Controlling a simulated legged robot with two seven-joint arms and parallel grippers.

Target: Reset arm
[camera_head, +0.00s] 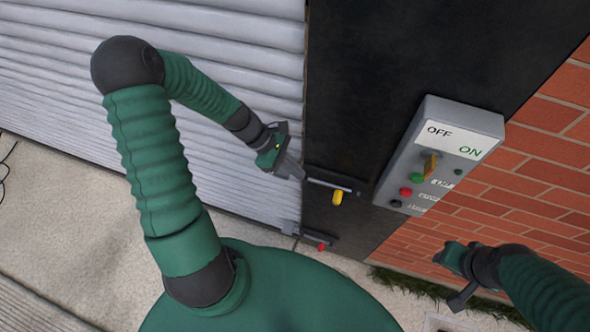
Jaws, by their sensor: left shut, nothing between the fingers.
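My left gripper (298,175) is shut and empty. Its tip is close to the left end of a metal bar on the dark panel (380,60); I cannot tell whether they touch. A yellow handle (337,198) hangs below that bar. My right gripper (452,278) is at the lower right, in front of the brick wall.
A grey control box (468,112) marked OFF and ON has a yellow lever and several buttons. A second bar with a red handle (321,246) is low on the panel. The grey shutter (230,60) is at left, the brick wall (545,150) at right. Pale concrete (70,220) at left is mostly clear.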

